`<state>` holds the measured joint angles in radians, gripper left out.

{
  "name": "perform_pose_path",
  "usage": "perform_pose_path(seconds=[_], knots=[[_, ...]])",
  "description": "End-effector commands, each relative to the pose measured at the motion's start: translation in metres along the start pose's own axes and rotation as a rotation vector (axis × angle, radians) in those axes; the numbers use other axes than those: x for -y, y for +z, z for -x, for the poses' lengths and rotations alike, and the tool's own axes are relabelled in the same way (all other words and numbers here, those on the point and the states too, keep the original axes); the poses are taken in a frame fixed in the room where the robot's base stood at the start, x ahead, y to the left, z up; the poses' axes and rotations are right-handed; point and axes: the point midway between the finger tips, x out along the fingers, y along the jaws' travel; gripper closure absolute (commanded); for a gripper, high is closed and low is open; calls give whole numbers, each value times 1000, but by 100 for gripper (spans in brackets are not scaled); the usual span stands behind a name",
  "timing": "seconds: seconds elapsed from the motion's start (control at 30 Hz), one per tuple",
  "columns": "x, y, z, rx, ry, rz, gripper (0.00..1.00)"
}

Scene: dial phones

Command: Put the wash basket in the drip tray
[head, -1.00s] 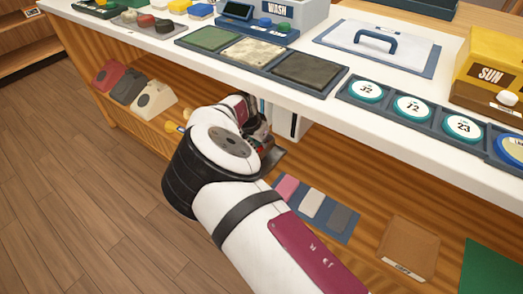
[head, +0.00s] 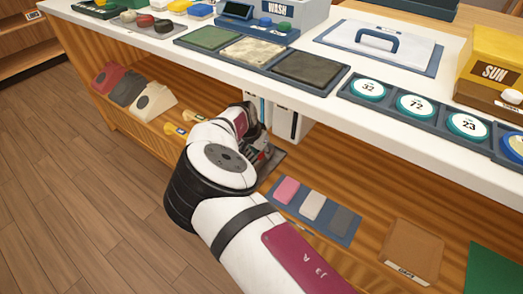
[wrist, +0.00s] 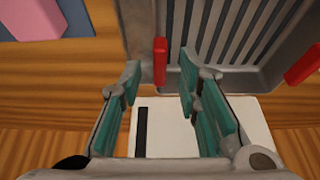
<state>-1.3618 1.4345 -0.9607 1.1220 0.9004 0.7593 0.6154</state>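A grey tray-like piece with a ribbed floor (wrist: 232,35) and raised walls is at the top of the wrist view. A red upright tab (wrist: 160,50) stands at its left side and another red tab (wrist: 303,65) at its right. I cannot tell whether this is the wash basket or the drip tray. My gripper (wrist: 160,74) is open, its teal-padded fingers apart on either side of the left red tab, with visible gaps. In the head view my gripper (head: 262,152) is low by the under-counter shelf, partly hidden behind my arm.
A white block with a dark slot (wrist: 190,128) lies below the fingers in the wrist view. A blue mat with pink, white and grey pieces (head: 352,242) lies right of my arm. Telephones (head: 155,104) stand left on the shelf. The white countertop (head: 300,103) overhangs it.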

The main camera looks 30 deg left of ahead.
Motion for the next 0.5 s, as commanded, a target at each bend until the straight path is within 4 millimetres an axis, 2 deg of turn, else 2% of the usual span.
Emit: perform_pose_path(seconds=[0.17, 0.37, 0.4, 0.5], knots=[[1, -1, 18, 0, -2, 0, 69], [1, 1, 60, 2, -2, 1, 69], [1, 13, 60, 3, 0, 3, 69], [0, 34, 68, 2, 1, 4, 69]])
